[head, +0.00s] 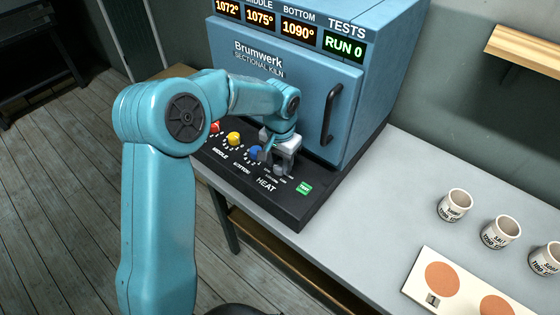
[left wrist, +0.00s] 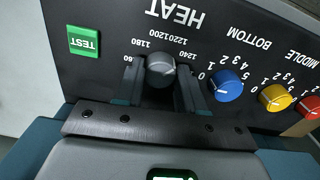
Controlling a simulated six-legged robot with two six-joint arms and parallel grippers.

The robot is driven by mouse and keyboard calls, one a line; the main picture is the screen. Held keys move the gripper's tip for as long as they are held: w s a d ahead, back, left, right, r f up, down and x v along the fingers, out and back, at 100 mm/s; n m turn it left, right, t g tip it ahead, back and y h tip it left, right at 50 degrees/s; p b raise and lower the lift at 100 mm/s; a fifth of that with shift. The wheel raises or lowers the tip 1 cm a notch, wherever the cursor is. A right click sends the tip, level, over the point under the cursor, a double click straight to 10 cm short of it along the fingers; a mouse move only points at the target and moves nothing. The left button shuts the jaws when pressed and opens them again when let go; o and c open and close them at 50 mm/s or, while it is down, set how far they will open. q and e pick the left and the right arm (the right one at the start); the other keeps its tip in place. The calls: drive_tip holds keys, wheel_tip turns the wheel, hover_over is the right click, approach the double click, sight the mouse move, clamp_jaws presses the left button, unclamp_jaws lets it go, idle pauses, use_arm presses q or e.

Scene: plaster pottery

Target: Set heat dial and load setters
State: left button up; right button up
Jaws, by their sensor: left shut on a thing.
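The blue kiln (head: 270,75) stands on the grey bench with its door closed. Its black front panel carries the grey heat dial (left wrist: 160,70), with marks from 1180 to 1240 readable around it. My left gripper (head: 279,165) reaches down to the panel and is shut on the heat dial, with one finger on each side in the left wrist view (left wrist: 158,90). Several white cups with printed labels, perhaps the setters, stand on the bench at the right; one cup (head: 454,205) is nearest the kiln. My right gripper is not in view.
Beside the dial are a blue knob (left wrist: 228,83), a yellow knob (left wrist: 274,97), a red knob and a green TEST button (left wrist: 84,41). A cream board (head: 445,278) with orange discs lies at the bench's lower right. Bare bench (head: 370,215) lies between kiln and cups.

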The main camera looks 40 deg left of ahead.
sight(280, 165)
use_arm(q)
drive_tip(key=shift+m, duration=1)
drive_tip(key=o, duration=1)
drive_tip(key=shift+w, duration=0.15)
drive_tip(key=shift+o, duration=0.2)
wheel_tip(280, 165, up, 16)
drive_tip(key=shift+r, duration=0.1)
